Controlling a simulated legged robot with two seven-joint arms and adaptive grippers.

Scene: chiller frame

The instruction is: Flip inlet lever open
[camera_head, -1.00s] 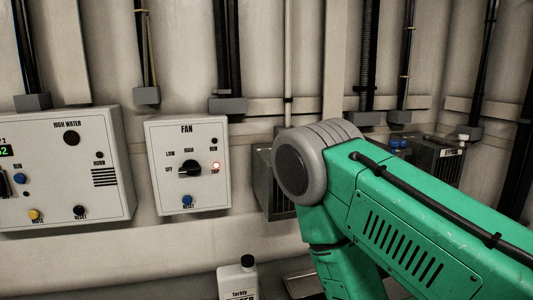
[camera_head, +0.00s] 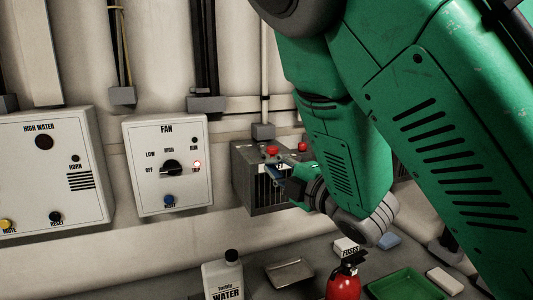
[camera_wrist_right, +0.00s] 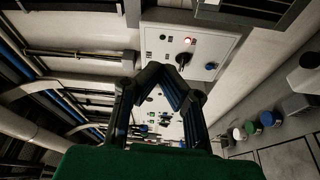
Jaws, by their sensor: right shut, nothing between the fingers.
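A grey vented box (camera_head: 247,185) is mounted on the wall right of the FAN panel, with a red knob (camera_head: 271,150) on top. Its label is partly covered, and I cannot make out an inlet lever clearly. My right gripper (camera_head: 279,172) is in front of the box's upper right part, just below the red knob; I cannot tell whether it touches. Its dark fingers also show in the wrist view (camera_wrist_right: 171,72), tips together and holding nothing. My left gripper is not in view.
The FAN panel (camera_head: 140,185) is left of the box. Below are a white water bottle (camera_head: 222,278), a metal tray (camera_head: 290,272), a red extinguisher-like bottle (camera_head: 344,282), a FUSES box (camera_head: 346,247) and a green tray (camera_head: 400,284). My right arm covers the right side.

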